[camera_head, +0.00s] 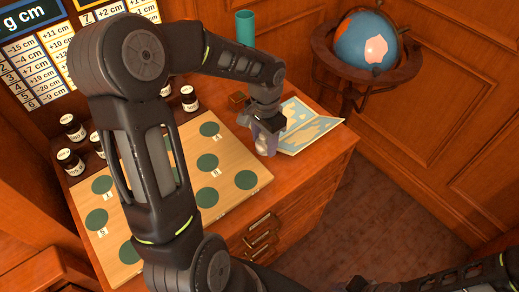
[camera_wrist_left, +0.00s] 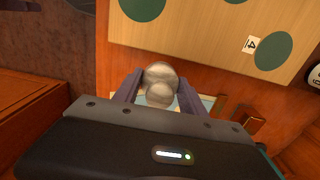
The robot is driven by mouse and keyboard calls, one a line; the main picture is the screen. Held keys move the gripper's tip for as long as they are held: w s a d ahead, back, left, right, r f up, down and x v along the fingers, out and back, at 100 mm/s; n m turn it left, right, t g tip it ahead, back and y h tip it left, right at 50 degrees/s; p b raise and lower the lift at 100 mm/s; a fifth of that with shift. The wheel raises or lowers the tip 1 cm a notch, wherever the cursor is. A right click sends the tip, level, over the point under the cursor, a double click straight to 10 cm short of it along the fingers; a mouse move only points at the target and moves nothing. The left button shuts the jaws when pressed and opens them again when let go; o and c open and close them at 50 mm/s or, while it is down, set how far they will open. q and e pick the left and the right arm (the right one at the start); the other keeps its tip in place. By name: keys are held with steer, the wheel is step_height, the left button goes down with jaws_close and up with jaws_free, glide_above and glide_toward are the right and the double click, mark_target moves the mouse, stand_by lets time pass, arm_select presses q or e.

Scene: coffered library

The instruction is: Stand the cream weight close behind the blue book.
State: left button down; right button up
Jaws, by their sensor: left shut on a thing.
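The cream weight (camera_wrist_left: 160,82), a rounded greyish-cream knobbed piece, is between the fingers of my left gripper (camera_wrist_left: 160,92) in the left wrist view. In the head view my left gripper (camera_head: 267,140) points down over the right part of the desk, beside the open book, and its fingers mostly hide the weight. I cannot tell whether the weight touches the desk. An open book with pale blue map pages (camera_head: 306,127) lies at the desk's right edge. I see no other blue book. My right gripper is out of view.
A wooden board with green discs (camera_head: 226,196) covers much of the desk (camera_head: 310,172). Several dark jars (camera_head: 189,98) stand along its back and left. A small brown block (camera_head: 238,100) and a teal cylinder (camera_head: 246,28) are behind the gripper. A globe (camera_head: 367,42) stands beyond the desk.

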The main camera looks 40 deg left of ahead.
mark_target(264, 160)
arm_select(q)
steer(key=shift+f, duration=0.7)
steer(key=shift+f, duration=1.85)
steer(key=shift+f, duration=0.1)
steer(key=c, duration=0.7)
jaws_free()
steer(key=shift+o, duration=0.2)
step_height(264, 160, up, 12)
steer(key=shift+r, duration=0.1)
